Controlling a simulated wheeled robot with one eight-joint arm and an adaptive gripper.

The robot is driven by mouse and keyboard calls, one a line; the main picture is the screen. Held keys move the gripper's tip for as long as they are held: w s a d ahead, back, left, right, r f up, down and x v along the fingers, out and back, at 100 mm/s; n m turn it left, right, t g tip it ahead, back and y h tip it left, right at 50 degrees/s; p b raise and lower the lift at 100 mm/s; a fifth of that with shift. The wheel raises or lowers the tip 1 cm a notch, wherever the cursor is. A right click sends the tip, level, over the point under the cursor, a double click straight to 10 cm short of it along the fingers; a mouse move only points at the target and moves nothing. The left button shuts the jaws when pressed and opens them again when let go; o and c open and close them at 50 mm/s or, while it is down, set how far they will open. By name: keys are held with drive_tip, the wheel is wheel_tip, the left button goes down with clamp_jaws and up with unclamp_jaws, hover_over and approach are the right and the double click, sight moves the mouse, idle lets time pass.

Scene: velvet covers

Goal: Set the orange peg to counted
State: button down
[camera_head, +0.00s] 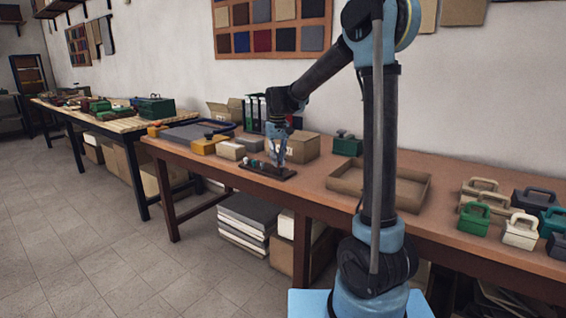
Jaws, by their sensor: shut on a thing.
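A small dark brown peg board (284,176) lies near the front edge of the brown table. A few tiny pegs (247,161), pale and teal, stand at its left part. My gripper (278,163) points down over the middle of the board and is shut on a peg. The gripper's fingers hide most of that peg, and I cannot make out its colour. No orange peg can be told apart in this view. Any marks on the board, such as "counted", are too small to read.
A shallow cardboard tray (345,184) and a dark green box (347,146) are right of the board. A cardboard box (303,147) and binders stand behind it. Pale and yellow blocks (231,151) lie to its left.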

sight(279, 162)
drive_tip(key=c, duration=1.5)
unclamp_jaws()
drive_tip(key=shift+r, duration=0.1)
wheel_tip(279, 162, up, 12)
drive_tip(key=shift+f, duration=0.15)
drive_tip(key=shift+d, duration=0.1)
